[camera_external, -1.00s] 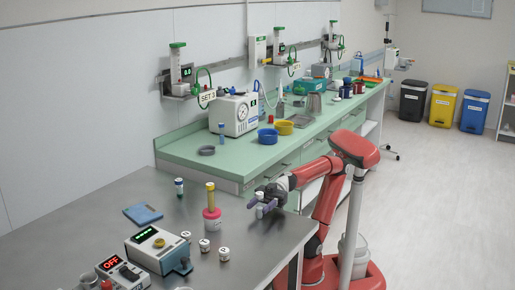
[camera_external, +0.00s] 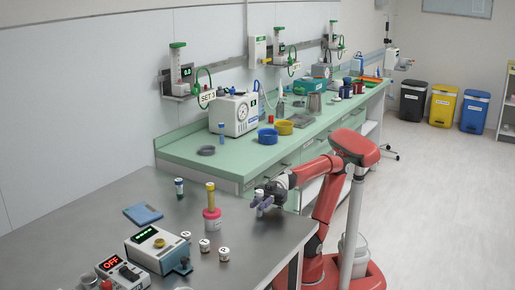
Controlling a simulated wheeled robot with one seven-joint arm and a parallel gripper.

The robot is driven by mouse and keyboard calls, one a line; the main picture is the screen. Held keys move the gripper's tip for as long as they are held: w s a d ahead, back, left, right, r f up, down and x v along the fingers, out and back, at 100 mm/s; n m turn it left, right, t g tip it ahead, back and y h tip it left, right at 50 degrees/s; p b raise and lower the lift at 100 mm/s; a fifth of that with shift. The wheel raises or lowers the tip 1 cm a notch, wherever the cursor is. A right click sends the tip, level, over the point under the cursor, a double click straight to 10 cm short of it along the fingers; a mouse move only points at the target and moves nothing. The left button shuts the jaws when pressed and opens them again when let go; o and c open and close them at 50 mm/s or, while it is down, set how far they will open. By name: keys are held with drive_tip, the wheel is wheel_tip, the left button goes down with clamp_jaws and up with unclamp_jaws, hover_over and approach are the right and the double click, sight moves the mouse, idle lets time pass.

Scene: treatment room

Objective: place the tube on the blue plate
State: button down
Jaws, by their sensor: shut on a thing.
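The blue plate (camera_external: 143,214) lies flat and bare on the left part of the grey metal table (camera_external: 110,205). My gripper (camera_external: 262,204) is low over the right part of this table, near its edge. It is shut on a small pale tube (camera_external: 260,212), which shows between and just below its fingers. The fingers hide much of the tube, and I cannot tell whether it still touches the table. Another small tube-like vial (camera_external: 179,187), white with a dark cap, stands upright behind the plate to the right.
A yellow-topped pink-and-white container (camera_external: 212,218) stands between my gripper and the plate. Small white jars (camera_external: 204,245) and a grey device with a display (camera_external: 158,249) are at the front. The green counter (camera_external: 190,150) behind holds bowls and instruments.

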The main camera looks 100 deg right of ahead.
wheel_tip(320, 180, up, 19)
drive_tip(key=p, duration=0.6)
drive_tip(key=w+d+f+m+t+h, duration=0.2)
drive_tip(key=w+d+m+h, duration=0.1)
drive_tip(key=w+d, duration=0.3)
drive_tip(key=w+d+f+m+t+h, duration=0.2)
drive_tip(key=w+d+m+h, duration=0.1)
drive_tip(key=w+d+h, duration=0.2)
drive_tip(key=w+d+f+m+t+h+p, duration=0.1)
drive_tip(key=w+d+f+m+h, duration=0.1)
drive_tip(key=w+d+h, duration=0.3)
drive_tip(key=w+d+m, duration=0.1)
drive_tip(key=w+d, duration=0.2)
drive_tip(key=d, duration=0.2)
drive_tip(key=shift+w+d+t, duration=0.25)
drive_tip(key=shift+d+t, duration=0.15)
